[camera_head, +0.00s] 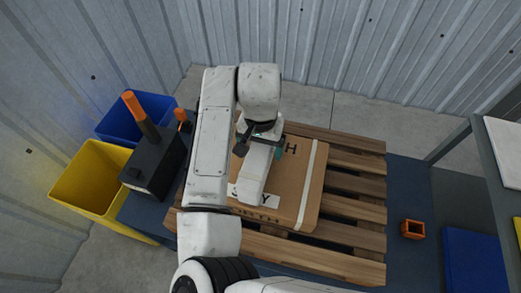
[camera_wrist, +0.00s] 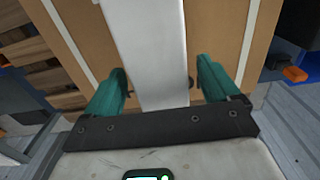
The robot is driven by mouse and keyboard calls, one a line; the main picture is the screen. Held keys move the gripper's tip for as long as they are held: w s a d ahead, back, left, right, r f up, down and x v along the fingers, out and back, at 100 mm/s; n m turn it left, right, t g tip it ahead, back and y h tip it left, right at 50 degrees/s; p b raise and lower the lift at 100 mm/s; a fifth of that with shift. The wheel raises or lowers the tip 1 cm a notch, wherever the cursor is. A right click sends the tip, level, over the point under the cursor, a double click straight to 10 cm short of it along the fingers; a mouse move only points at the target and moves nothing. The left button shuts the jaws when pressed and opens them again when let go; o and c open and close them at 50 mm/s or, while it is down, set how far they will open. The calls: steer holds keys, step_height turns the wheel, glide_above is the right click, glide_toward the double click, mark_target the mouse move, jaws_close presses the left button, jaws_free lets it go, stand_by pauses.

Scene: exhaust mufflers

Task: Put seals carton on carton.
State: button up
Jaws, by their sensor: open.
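The seals carton appears to be the long white box (camera_head: 257,178), lying on top of the large brown carton (camera_head: 311,185) in the head view. In the wrist view the white box (camera_wrist: 152,45) runs up the middle, with the brown carton (camera_wrist: 215,28) on both sides of it. My gripper (camera_head: 262,142) is at the far end of the white box. Its teal fingers (camera_wrist: 160,82) are open, one on each side of the box, with a visible gap on each side. My arm hides the left part of the brown carton.
The brown carton rests on a wooden pallet (camera_head: 355,185). At left stand a yellow bin (camera_head: 85,180), a blue bin (camera_head: 118,124) and a dark machine with an orange handle (camera_head: 152,160). At right are a small orange open box (camera_head: 412,229) and a grey-framed table (camera_head: 482,165).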

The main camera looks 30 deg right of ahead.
step_height(320, 180, up, 10)
steer(key=shift+f, duration=0.1)
